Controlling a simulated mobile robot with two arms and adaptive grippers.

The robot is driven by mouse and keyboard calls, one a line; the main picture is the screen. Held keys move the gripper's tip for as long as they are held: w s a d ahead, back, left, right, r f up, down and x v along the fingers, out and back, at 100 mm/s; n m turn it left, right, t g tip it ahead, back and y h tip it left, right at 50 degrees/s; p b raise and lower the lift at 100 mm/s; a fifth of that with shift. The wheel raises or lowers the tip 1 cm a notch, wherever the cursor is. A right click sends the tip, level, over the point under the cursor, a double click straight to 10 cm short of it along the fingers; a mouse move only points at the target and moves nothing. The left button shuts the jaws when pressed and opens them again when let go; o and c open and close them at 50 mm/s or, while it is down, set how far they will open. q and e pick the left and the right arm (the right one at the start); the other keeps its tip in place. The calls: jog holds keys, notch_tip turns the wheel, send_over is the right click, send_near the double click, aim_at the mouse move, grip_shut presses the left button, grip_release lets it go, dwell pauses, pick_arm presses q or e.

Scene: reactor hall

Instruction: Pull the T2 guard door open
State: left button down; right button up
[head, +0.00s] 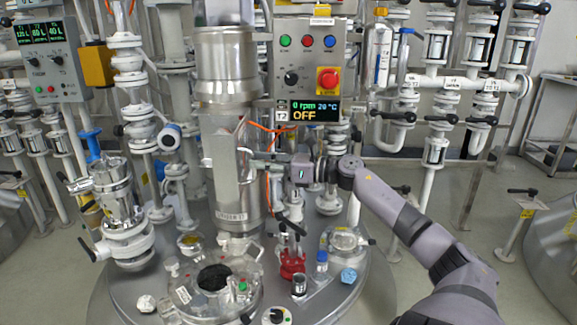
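The T2 guard door appears to be the greyish curved panel (224,178) at the front of the steel agitator column, with a small label near its lower edge. It looks closed around the shaft, but its edges are hard to make out. My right arm comes in from the lower right, and its dark wrist ends just right of the guard. My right gripper (326,170) points left towards a small grey box (301,171) beside the guard. Its fingers are small and mixed with the fittings behind, so contact and opening cannot be told. My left gripper is not in view.
A control box (310,62) with a red emergency button and a display reading 0 rpm, OFF, hangs above. The round vessel lid (345,300) below carries a red clamp (291,265), sight glasses and small bottles. Pipes and valves crowd both sides. Open floor lies at right.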

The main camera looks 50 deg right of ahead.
jog(key=v, duration=0.9)
jog(key=shift+s, duration=0.35)
jog(key=shift+d, duration=0.1)
